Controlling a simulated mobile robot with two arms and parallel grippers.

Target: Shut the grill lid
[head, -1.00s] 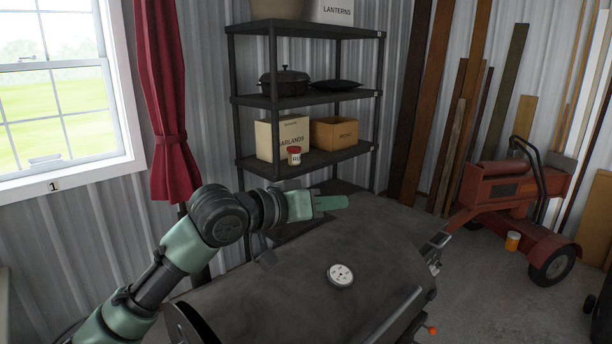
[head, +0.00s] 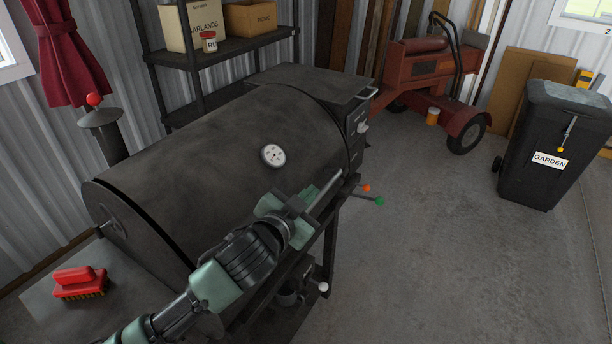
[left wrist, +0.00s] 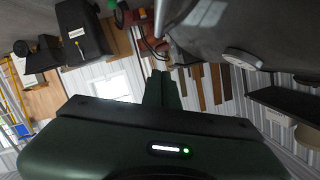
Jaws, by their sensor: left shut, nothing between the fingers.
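The grill lid (head: 200,150) is a dark curved barrel with a round white dial gauge (head: 273,156). It lies down over the grill body, and I see no clear gap, though my arm hides part of its front edge. A light metal bar (head: 327,192), apparently the lid handle, runs along the front. My left gripper (head: 308,196) is shut and empty at the front of the lid, close to this bar; I cannot tell whether they touch. Its closed green fingers show in the left wrist view (left wrist: 162,90), with the lid above right. My right gripper is not in view.
A red brush (head: 79,282) lies on the side shelf at left. A chimney with a red knob (head: 94,100) stands behind the grill. A black GARDEN bin (head: 550,140) and red wheeled machine (head: 430,75) stand beyond. The concrete floor (head: 430,260) at right is clear.

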